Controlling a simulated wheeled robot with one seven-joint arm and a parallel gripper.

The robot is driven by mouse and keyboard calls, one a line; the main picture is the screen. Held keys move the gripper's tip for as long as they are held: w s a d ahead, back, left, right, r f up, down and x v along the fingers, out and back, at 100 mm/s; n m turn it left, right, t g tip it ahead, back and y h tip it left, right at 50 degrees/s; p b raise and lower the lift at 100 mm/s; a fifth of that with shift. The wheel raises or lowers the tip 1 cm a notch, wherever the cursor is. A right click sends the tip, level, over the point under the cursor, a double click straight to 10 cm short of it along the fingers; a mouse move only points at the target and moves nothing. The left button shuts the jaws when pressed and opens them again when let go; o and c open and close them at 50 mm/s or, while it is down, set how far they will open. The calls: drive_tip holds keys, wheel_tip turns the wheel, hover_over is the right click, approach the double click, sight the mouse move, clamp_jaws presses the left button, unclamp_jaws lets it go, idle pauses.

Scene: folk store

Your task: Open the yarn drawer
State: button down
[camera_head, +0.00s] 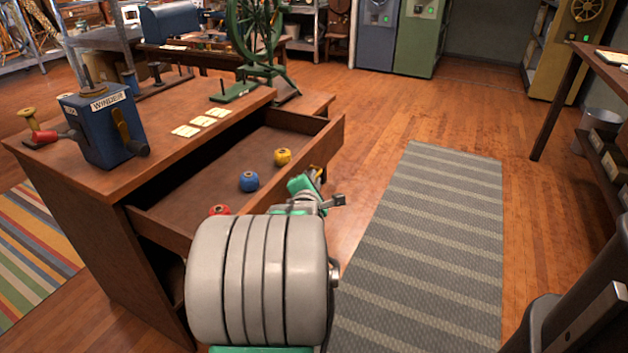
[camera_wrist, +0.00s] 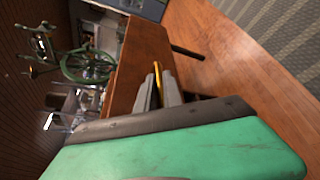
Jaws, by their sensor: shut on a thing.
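The yarn drawer (camera_head: 215,180) is pulled well out of the wooden cabinet (camera_head: 150,165). Inside it lie a yellow yarn ball (camera_head: 282,157), a blue one (camera_head: 249,181) and a red one (camera_head: 219,210), partly hidden by my arm. My gripper (camera_head: 319,178) is at the outside of the drawer's front panel, shut on the brass handle. In the wrist view, the fingers (camera_wrist: 160,97) close around the yellow handle (camera_wrist: 158,75) in front of the brown panel. My arm hides the near part of the drawer front.
A blue winder (camera_head: 103,130) and several small cards (camera_head: 202,121) are on the cabinet top. A green spinning wheel (camera_head: 262,50) stands behind. A grey striped rug (camera_head: 425,230) lies on clear floor to the right. A wooden table (camera_head: 600,65) is at far right.

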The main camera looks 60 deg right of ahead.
drive_tip(key=shift+f, duration=0.15)
drive_tip(key=c, duration=1.8)
unclamp_jaws()
drive_tip(key=shift+o, duration=0.2)
drive_tip(key=shift+s+a, duration=0.1)
drive_tip(key=p+v, duration=0.2)
drive_tip(key=v, duration=0.5)
drive_tip(key=shift+a+r, duration=0.2)
drive_tip(key=shift+a, duration=0.15)
